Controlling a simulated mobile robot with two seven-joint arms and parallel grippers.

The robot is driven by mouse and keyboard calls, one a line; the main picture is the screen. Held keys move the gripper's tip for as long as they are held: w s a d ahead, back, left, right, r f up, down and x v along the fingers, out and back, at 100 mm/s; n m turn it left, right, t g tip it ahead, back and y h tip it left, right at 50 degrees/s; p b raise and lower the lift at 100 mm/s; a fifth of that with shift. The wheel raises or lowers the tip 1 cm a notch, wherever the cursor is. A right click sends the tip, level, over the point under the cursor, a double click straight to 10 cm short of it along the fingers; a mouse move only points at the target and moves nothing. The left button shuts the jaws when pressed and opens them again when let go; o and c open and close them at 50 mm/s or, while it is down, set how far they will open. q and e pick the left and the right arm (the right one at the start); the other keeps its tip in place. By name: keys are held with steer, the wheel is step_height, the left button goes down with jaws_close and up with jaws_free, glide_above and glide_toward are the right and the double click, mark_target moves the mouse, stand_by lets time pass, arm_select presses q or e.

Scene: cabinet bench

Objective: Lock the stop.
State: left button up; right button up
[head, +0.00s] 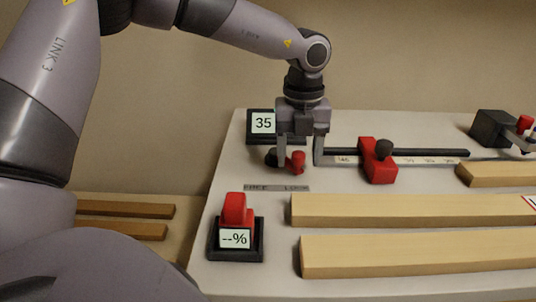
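A small lever with a red knob (298,162) and a dark part (271,157) to its left sits at the left end of the rail. A strip (276,188) reading FREE on the left and LOCK on the right lies in front of it; the red knob is on the LOCK side. My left gripper (300,160) points down with its fingers apart, one on each side of the red knob. I cannot tell whether either finger touches it. A red stop block (377,165) with a black knob sits on the scaled rail (430,154). My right gripper is not in view.
A display (263,123) reading 35 stands behind the gripper. A red piece (235,212) sits in a black holder whose screen reads "--%". Pale wooden bars (400,210) lie in front of the rail. A dark block (490,129) with a red-knobbed part stands far right.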

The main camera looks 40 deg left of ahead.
arm_select(q)
steer(key=shift+r+p, duration=2.55)
steer(key=shift+r, duration=2)
